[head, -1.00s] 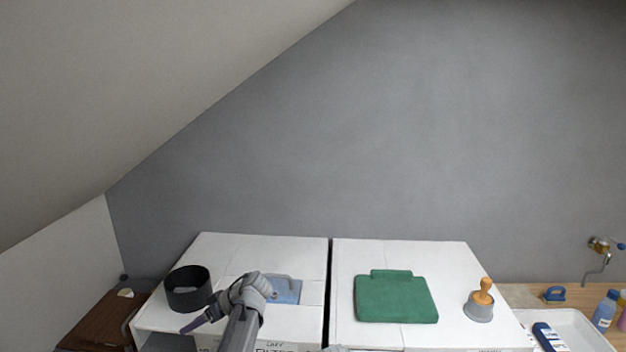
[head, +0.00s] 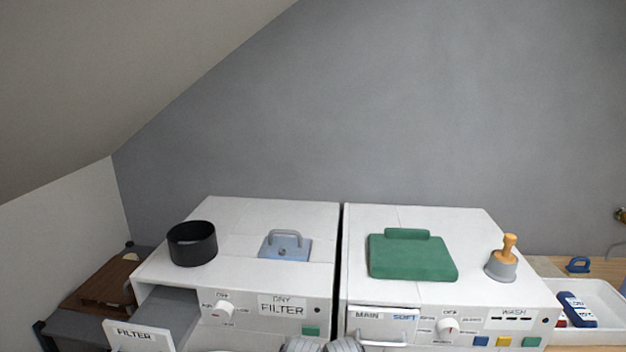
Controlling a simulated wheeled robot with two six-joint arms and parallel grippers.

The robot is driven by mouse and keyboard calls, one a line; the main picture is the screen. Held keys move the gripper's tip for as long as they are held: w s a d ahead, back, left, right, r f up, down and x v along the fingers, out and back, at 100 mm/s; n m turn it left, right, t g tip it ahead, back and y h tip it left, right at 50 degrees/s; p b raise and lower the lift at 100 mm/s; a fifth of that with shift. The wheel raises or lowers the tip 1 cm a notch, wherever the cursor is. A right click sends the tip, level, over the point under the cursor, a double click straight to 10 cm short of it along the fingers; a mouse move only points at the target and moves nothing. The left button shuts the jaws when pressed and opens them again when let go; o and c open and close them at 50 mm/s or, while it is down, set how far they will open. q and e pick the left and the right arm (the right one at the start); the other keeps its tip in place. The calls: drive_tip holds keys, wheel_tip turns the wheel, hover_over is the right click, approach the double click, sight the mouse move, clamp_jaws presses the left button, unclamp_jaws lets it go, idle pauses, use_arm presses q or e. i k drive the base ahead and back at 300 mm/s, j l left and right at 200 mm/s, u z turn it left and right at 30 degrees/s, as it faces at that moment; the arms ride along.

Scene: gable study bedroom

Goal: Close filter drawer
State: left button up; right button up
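The filter drawer (head: 137,336) stands pulled out from the left side of the white dryer (head: 225,232). Its white front carries the label FILTER, and the grey drawer body (head: 170,310) shows between that front and the dryer. The lower part of the drawer front is cut off by the bottom edge. Neither gripper's fingers show. Two grey rounded parts of my arms show at the bottom edge near the middle, apart from the drawer.
A black ring-shaped container (head: 192,244) and a blue handled plate (head: 286,246) sit on the dryer. A white tray (head: 605,300) is at far right.

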sight(166, 320)
drive_tip(key=u, duration=1.35)
